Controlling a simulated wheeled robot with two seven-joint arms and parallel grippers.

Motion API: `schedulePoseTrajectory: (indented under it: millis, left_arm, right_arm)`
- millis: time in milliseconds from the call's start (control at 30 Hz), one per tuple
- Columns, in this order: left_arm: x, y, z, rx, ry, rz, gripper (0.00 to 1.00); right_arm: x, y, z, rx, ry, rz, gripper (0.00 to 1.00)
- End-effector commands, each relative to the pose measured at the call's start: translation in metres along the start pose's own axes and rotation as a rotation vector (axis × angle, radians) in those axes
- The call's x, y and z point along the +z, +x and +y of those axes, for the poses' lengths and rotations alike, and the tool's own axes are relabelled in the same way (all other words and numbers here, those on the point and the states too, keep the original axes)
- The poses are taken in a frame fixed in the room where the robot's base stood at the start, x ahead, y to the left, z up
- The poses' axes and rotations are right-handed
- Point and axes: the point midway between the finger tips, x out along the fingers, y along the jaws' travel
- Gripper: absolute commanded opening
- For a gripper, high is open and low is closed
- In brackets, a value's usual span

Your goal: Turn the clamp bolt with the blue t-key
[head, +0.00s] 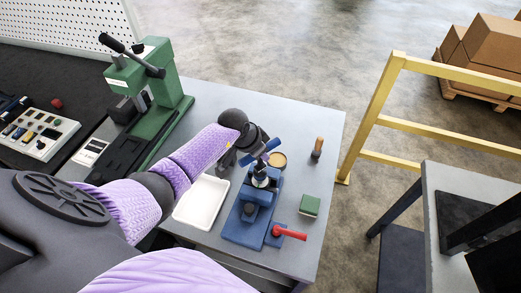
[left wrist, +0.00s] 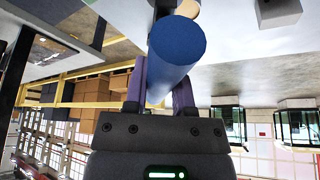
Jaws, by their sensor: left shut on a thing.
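The blue t-key (head: 270,147) stands over the blue clamp fixture (head: 242,228) in the head view, its crossbar slanting up to the right. Below the bar is a pale and dark bolt top (head: 260,181); I cannot tell whether the key is fully seated on it. My left gripper (head: 252,156) reaches in from the left and is shut on the crossbar. In the left wrist view the blue bar (left wrist: 177,48) points its round end at the camera, between the two fingers (left wrist: 160,92). My right gripper is not in view.
A red-handled lever (head: 290,233) sticks out at the fixture's front right. A white tray (head: 202,203) lies left of it. A green block (head: 310,206), a wooden-handled tool (head: 318,147) and a round tan lid (head: 277,160) stand right and behind. A green press (head: 150,100) is at the left.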

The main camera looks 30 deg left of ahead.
Motion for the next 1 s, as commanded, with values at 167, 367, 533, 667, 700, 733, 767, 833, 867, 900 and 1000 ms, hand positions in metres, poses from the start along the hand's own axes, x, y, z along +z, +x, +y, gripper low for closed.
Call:
schedulePoseTrajectory:
  millis: [167,367,533,667,700,733,767,833,867,900,1000]
  left_arm:
    - [0.002,0.004,0.0,0.0,0.0,0.001,0.0]
    - [0.004,0.009,0.0,0.0,0.0,0.001,0.0]
    - [0.005,0.013,0.0,0.0,0.0,0.001,0.0]
    - [0.007,0.015,0.0,0.0,0.0,0.001,0.0]
    - [0.007,0.017,0.0,0.001,0.0,0.001,0.0]
    - [0.007,0.017,0.0,0.0,0.0,0.001,0.0]
    - [0.008,0.018,0.0,0.001,0.0,0.001,0.0]
    - [0.009,0.019,0.0,0.001,0.0,0.0,0.0]
    - [0.009,0.02,0.0,0.001,0.0,0.0,0.0]
    - [0.009,0.021,0.0,0.001,-0.001,0.0,0.0]
    - [0.01,0.023,0.0,0.0,-0.001,0.0,0.0]
  right_arm:
    - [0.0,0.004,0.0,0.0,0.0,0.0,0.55]
    - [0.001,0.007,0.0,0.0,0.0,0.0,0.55]
    - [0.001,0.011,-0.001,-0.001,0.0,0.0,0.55]
    - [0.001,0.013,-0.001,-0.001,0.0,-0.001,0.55]
    - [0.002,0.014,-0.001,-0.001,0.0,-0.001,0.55]
    - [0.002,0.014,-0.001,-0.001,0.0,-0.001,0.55]
    - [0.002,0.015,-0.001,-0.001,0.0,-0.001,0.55]
    - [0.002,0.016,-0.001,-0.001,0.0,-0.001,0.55]
    - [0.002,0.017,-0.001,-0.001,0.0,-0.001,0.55]
    - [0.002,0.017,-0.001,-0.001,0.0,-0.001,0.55]
    - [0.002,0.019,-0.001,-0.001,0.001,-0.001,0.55]
